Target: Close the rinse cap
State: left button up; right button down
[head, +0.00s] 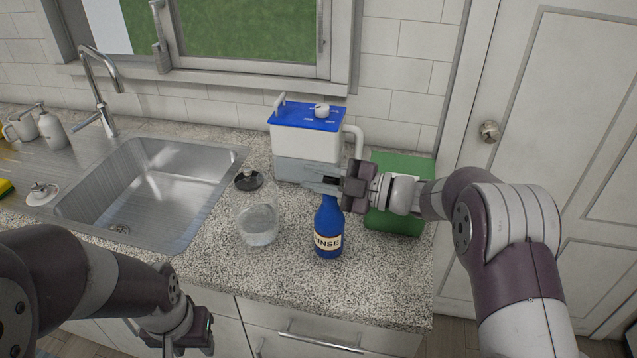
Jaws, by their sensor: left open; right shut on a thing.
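The blue rinse bottle (328,240) stands upright on the counter, its cream label reading "RINSE" facing me. My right gripper (322,184) reaches in from the right and is shut at the top of the bottle. Its fingers hide the rinse cap, so how the cap sits on the neck cannot be seen. My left gripper (191,338) is open and empty at the lower left, in front of the counter's edge and away from the bottle.
A clear round container (259,226) stands left of the bottle, with a dark round piece (249,180) by it. A blue-topped white tank (300,142) with a pipe stands behind. A green object (399,222) is at right, the sink (165,185) at left. The front counter is clear.

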jog(key=shift+f, duration=0.1)
dwell(0.4)
jog(key=c, duration=1.3)
grip_release()
